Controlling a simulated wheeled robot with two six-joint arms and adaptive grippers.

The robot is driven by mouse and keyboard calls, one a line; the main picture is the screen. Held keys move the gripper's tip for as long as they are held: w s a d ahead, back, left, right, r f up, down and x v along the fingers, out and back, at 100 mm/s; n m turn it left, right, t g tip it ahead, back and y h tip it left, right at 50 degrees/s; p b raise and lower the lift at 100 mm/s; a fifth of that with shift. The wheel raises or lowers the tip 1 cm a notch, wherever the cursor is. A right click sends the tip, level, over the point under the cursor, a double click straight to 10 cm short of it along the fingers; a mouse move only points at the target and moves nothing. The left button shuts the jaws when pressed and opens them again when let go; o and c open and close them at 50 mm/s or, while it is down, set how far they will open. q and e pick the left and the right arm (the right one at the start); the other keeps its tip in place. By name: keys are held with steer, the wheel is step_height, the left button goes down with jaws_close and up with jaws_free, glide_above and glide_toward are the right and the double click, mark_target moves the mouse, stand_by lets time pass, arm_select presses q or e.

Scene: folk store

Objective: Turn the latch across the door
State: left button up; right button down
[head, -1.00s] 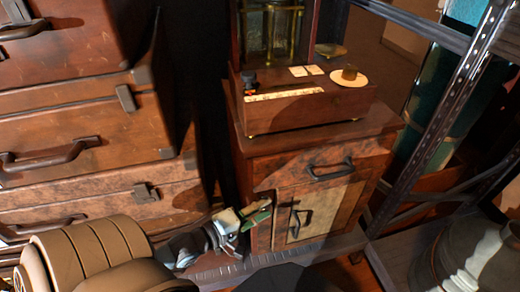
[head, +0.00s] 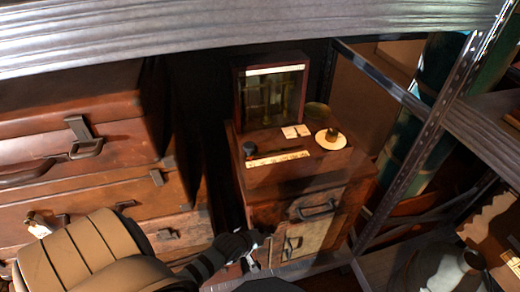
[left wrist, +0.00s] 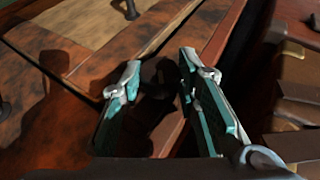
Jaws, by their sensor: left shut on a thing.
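The small wooden cabinet's door has a pale panel (head: 309,240) and a dark upright handle (head: 290,245). The panel also shows at the upper left of the left wrist view (left wrist: 75,25). My left gripper (head: 252,258) is at the door's left edge in the head view. In the left wrist view, its green-and-grey fingers (left wrist: 160,95) are either side of a dark piece, apparently the latch (left wrist: 158,74), at the seam beside the door. The gripper is shut on it. The latch is in shadow, so its angle is unclear; the fingers hide it in the head view. My right gripper is out of view.
A drawer with a dark handle (head: 318,209) is above the door. A wooden box (head: 295,170) with a glass case stands on top. Stacked suitcases (head: 70,135) crowd the left. A metal rack post (head: 415,150) stands right; a grey shelf (head: 250,35) crosses the top.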

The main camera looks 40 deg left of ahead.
arm_select(q)
steer(key=g+p, duration=0.1)
steer(key=r+g+y+p, duration=0.1)
steer(key=p, duration=0.1)
steer(key=shift+w+d+m+p, duration=0.15)
steer(key=shift+w+m+p, duration=0.1)
steer(key=shift+m+p, duration=0.05)
steer(key=shift+w+f+g+y+p, duration=0.1)
steer(key=shift+f+g+y+p, duration=0.2)
steer(key=shift+g+y, duration=0.45)
steer(key=shift+d+f+m+g+y, duration=0.1)
steer(key=shift+m+g+y, duration=0.25)
steer(key=shift+g, duration=0.3)
steer(key=shift+g+y+b, duration=0.5)
steer(key=shift+g+b, duration=0.1)
steer(key=shift+g, duration=0.2)
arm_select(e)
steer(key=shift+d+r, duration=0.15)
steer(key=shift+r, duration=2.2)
arm_select(q)
steer(key=shift+m, duration=0.25)
steer(key=o, duration=1.2)
steer(key=shift+w, duration=0.1)
steer(key=shift+c, duration=0.2)
